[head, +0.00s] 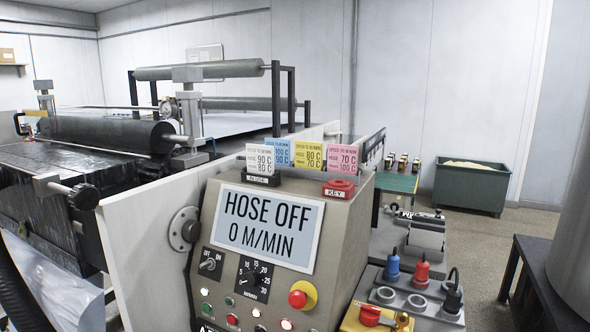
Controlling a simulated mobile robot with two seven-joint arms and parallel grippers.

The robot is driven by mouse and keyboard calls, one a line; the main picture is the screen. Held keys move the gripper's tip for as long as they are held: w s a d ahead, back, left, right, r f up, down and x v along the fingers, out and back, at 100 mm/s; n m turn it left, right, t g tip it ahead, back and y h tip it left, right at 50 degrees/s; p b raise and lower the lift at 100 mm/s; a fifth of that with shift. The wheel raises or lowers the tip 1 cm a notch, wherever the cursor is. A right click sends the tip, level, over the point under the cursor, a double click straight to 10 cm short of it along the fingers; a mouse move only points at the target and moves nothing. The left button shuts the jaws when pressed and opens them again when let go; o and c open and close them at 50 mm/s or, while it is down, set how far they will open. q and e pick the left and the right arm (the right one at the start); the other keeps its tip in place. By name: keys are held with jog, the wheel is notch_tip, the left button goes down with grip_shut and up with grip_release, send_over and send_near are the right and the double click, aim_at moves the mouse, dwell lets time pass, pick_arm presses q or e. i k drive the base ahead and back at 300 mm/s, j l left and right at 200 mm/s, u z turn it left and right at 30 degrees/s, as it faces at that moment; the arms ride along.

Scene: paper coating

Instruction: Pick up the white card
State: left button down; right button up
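The white card (260,158) stands upright in a dark holder (261,179) on top of the machine's control panel. It shows the figures 90 C and 80 C. A blue card (283,152), a yellow card (308,156) and a pink card (343,158) stand in a row to its right. Neither of my grippers shows in the head view.
The control panel (232,276) has a screen (268,227) reading HOSE OFF, 0 M/MIN, a red key holder (339,189) and a red button (298,298). Rollers (105,134) stand at left. A green bin (470,187) stands at the back right.

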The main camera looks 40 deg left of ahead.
aim_at(260, 159)
jog(key=u, duration=1.55)
